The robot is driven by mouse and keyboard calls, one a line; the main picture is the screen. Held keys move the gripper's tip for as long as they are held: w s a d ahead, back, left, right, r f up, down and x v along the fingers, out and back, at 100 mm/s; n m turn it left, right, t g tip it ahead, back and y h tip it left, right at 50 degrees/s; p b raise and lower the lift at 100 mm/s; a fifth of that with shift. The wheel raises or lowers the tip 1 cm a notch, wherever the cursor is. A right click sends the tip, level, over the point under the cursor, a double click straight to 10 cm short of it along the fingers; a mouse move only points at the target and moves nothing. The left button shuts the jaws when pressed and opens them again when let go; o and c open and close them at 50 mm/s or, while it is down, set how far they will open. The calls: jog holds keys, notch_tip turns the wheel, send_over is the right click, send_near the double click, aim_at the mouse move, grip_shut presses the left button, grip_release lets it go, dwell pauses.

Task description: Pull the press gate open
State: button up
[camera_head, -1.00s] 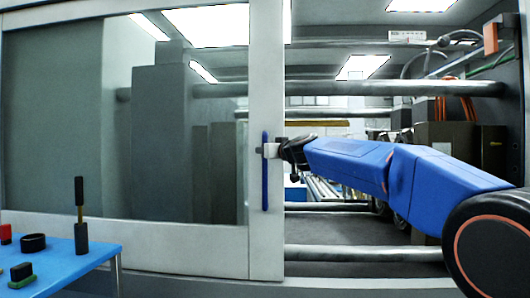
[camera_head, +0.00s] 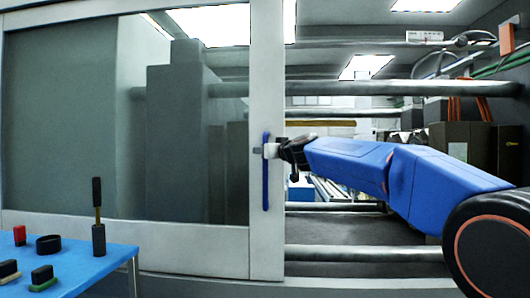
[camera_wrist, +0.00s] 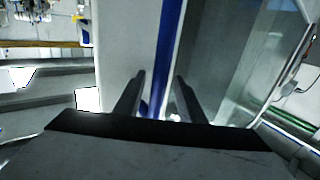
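The press gate (camera_head: 266,228) is a pale framed sliding door with a large glass pane (camera_head: 75,110), filling the left of the head view. A vertical blue handle (camera_head: 266,188) is on its right stile and also shows in the wrist view (camera_wrist: 167,40). My gripper (camera_head: 268,151) reaches the handle from the right, near its upper half. In the wrist view my two dark fingers (camera_wrist: 159,75) stand on either side of the blue bar. To the right of the gate the press interior is open to view.
Horizontal bars (camera_head: 360,254) cross the opening behind my arm. Grey boxes (camera_head: 465,145) stand at the right.

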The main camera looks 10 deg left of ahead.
jog(key=shift+s+d, duration=0.1)
jog(key=shift+d, duration=0.05)
jog(key=v, duration=1.7)
